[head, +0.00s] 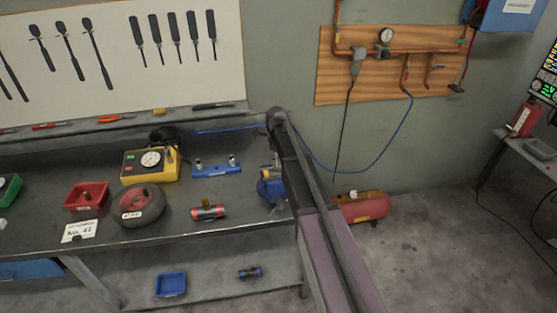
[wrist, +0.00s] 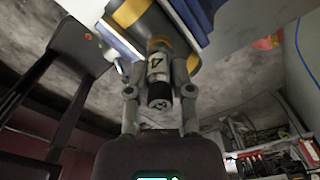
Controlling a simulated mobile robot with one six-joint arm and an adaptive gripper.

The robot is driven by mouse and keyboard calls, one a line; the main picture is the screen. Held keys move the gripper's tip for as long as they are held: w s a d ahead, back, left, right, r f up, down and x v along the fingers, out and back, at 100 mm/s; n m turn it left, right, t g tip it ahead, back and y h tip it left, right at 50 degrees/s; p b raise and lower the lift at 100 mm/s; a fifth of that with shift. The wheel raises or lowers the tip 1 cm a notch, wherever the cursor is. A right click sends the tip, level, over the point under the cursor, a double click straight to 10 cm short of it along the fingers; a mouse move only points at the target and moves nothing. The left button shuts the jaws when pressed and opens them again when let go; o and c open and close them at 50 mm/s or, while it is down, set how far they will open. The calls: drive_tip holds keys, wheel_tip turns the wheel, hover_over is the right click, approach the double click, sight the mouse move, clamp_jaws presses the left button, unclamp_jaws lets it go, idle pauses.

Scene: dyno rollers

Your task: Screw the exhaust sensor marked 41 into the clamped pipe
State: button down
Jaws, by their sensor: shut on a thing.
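In the wrist view my gripper (wrist: 159,78) is shut on the exhaust sensor (wrist: 157,68), a short cylinder with a pale label and dark end. A "4" shows on the label; the rest of the number is turned away. The sensor's far end meets the pipe (wrist: 183,43), dark with yellow bands, or sits right in front of it; I cannot tell how deep it goes. In the head view a blue clamp (head: 271,189) stands at the bench's right end, partly hidden by my arm. My gripper cannot be made out there.
On the bench (head: 185,229) are a red tray (head: 87,195), a card reading No. 41 (head: 81,231), a wheel (head: 143,206), a yellow gauge box (head: 150,165), a blue rack (head: 216,170) and a red-banded cylinder (head: 208,212). A red tank (head: 362,207) stands on the floor.

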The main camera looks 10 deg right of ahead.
drive_tip(key=m, duration=0.4)
drive_tip(key=shift+w+m, duration=0.15)
drive_tip(key=shift+m, duration=2.35)
drive_tip(key=shift+c, duration=2.1)
unclamp_jaws()
drive_tip(key=shift+c, duration=0.2)
drive_tip(key=shift+r, duration=0.2)
